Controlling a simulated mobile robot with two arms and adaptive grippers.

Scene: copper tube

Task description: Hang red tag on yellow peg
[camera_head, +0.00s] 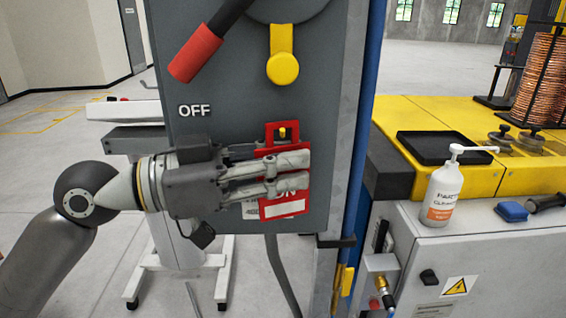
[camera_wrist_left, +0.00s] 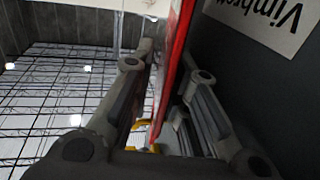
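The red tag (camera_head: 269,212) is upright against the grey cabinet front. The small yellow peg (camera_head: 282,132) shows inside the opening of its top loop; whether the loop rests on it I cannot tell. My left gripper (camera_head: 300,171) comes from the left, its two fingers apart and one above the other, overlapping the tag's middle and hiding part of its print. In the left wrist view the tag (camera_wrist_left: 177,45) shows edge-on between the spread fingers, nearer the right one, with a gap at the left one. My right gripper is not in view.
The grey cabinet (camera_head: 215,100) carries a red-ended lever (camera_head: 196,54) and a yellow tab (camera_head: 282,67) above the tag. At right are a yellow bench (camera_head: 425,110), a white pump bottle (camera_head: 443,190) and a black tray (camera_head: 437,148). Open floor lies to the left.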

